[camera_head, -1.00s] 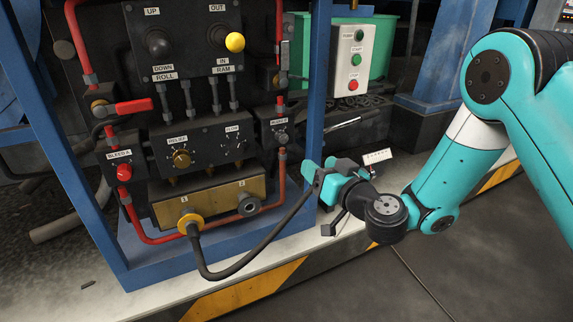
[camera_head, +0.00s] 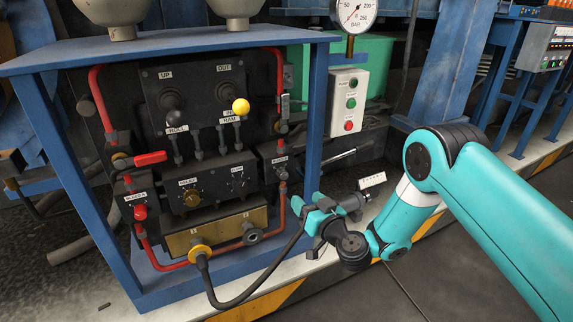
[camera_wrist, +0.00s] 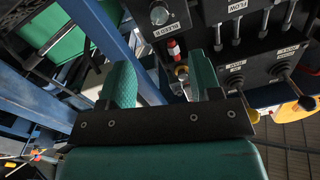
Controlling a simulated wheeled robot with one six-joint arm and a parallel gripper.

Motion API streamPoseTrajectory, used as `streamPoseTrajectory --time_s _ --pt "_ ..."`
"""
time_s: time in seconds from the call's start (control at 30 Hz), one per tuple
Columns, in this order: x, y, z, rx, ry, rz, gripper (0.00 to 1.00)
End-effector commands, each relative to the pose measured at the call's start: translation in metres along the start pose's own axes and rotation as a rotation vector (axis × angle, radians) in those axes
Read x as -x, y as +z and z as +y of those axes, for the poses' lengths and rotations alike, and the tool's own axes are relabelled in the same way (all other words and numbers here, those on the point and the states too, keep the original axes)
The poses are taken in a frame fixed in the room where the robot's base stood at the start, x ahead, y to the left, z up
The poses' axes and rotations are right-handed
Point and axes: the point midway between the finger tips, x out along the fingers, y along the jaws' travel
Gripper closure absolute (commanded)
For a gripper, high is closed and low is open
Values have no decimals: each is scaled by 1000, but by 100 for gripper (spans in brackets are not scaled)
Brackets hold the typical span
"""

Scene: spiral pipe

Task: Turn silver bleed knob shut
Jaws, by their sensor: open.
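The silver bleed knob (camera_wrist: 158,14), labelled BLEED B, shows at the top of the wrist view, beyond my fingertips. In the head view the knob (camera_head: 283,175) is small, on the right side of the hydraulic panel beside a red pipe. My gripper (camera_head: 302,206) is in front of the panel's right post, low and right of the knob. In the wrist view my gripper (camera_wrist: 162,78) is open, with two teal fingers apart and nothing between them. It is not touching the knob.
A blue frame post (camera_head: 316,150) stands just right of the knob. A red BLEED A knob (camera_head: 140,212) is on the panel's left side. A black hose (camera_head: 262,283) loops below my gripper. A button box (camera_head: 348,100) stands behind to the right.

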Motion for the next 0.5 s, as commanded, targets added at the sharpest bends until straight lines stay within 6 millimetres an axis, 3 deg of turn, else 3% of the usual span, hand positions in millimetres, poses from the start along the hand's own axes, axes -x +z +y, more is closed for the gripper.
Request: streamPoseTrajectory --time_s 0.07,0.5 --pt "-9 -9 -2 2 0 4 42" --pt "-54 -1 -2 3 -5 3 42"
